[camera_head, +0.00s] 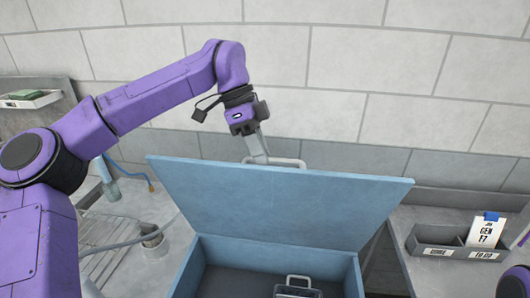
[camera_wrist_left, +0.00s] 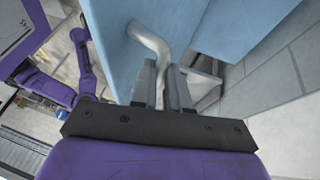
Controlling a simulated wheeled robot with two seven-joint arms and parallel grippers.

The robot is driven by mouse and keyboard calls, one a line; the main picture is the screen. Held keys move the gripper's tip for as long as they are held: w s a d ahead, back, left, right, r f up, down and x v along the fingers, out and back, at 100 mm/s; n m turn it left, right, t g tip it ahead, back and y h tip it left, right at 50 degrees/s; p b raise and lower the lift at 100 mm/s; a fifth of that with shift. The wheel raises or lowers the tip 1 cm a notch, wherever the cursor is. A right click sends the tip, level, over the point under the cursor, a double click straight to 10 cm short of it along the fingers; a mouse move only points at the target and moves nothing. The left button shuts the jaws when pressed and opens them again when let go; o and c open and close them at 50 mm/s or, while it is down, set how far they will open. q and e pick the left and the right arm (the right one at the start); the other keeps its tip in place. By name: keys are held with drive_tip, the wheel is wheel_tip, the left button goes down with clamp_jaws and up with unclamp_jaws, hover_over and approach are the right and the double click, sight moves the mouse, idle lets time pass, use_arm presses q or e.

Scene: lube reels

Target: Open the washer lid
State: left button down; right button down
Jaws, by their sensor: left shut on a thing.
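The blue washer lid (camera_head: 285,203) stands raised above the blue washer body (camera_head: 205,255) in the head view, tilted up with its inner face toward me. A grey bar handle (camera_head: 287,163) shows at the lid's top edge. My left gripper (camera_head: 257,152) is at that handle, shut on it. In the left wrist view the two fingers (camera_wrist_left: 165,85) close around the bent grey handle (camera_wrist_left: 150,42), beside the blue lid (camera_wrist_left: 195,28). My right gripper is not in view; only a bit of purple arm shows at the right edge.
Inside the open washer is a basket with a light handle (camera_head: 298,282). A grey bin with a tag (camera_head: 440,242) sits on the right counter. A wire rack (camera_head: 110,245) and a small metal cup (camera_head: 151,235) are on the left. A tiled wall stands close behind the lid.

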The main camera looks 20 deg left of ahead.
use_arm(q)
drive_tip(key=shift+w+a+f, duration=0.1)
drive_tip(key=shift+f, duration=0.4)
drive_tip(key=c, duration=1.4)
unclamp_jaws()
drive_tip(key=shift+o, duration=1.4)
drive_tip(key=shift+w, duration=0.25)
drive_tip(key=v, duration=1)
drive_tip(key=shift+r, duration=0.35)
drive_tip(key=shift+w+a, duration=0.15)
drive_tip(key=shift+w, duration=0.05)
